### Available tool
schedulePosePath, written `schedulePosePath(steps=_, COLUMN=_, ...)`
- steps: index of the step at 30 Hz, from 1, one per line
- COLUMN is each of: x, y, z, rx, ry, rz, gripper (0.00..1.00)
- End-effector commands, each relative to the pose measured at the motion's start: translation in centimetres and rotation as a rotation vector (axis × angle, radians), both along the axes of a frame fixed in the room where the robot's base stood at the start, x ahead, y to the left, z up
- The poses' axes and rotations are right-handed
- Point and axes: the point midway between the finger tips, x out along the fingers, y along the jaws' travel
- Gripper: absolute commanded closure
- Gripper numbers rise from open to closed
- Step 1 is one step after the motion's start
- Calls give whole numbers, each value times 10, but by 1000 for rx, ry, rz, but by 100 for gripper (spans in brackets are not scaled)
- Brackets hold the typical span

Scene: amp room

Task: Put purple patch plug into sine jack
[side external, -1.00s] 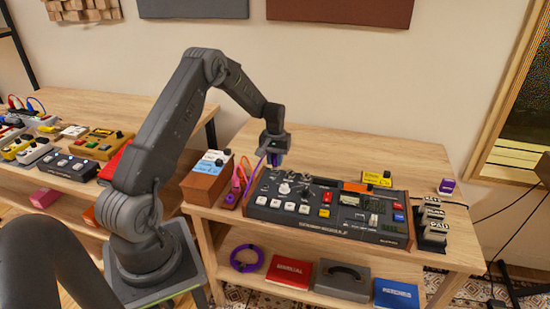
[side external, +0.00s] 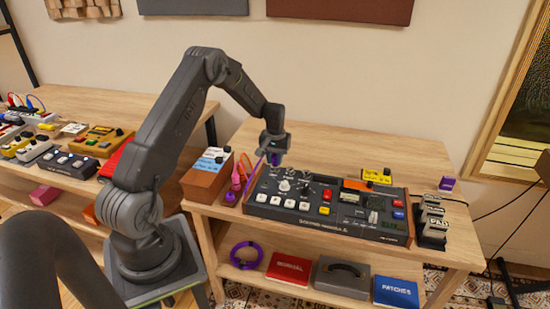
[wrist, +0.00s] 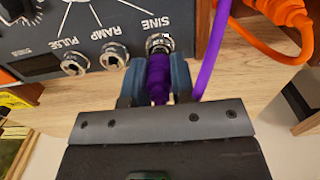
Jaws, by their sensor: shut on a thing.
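The purple patch plug (wrist: 158,80) is between the two fingers of my gripper (wrist: 154,82), which is shut on it. In the wrist view its front end is at the sine jack (wrist: 159,43), in line with it. How far it is inside, if at all, I cannot tell. The jack sits under the SINE label on the grey synth panel (wrist: 90,25). In the side view my gripper (side external: 274,155) is over the back left of the synth (side external: 325,225), with a bit of purple under it.
Ramp (wrist: 113,56) and pulse (wrist: 74,64) jacks sit left of the sine jack in the wrist view. A purple cable (wrist: 212,50) and an orange plug (wrist: 285,12) are on the right. In the side view, a wooden-sided box (side external: 205,180) stands left of the synth.

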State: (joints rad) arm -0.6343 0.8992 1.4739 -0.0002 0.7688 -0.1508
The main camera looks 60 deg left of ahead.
Motion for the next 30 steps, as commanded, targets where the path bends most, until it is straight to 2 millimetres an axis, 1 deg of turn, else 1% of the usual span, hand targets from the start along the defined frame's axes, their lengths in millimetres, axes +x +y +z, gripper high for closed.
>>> schedulePosePath(steps=26, x=0, y=0, z=-3, rx=1, ry=-1, rz=0, gripper=99)
schedulePosePath(steps=27, x=0, y=0, z=-3, rx=1, ry=-1, rz=0, gripper=72)
schedulePosePath(steps=30, x=0, y=0, z=-3, rx=1, ry=-1, rz=0, gripper=63)
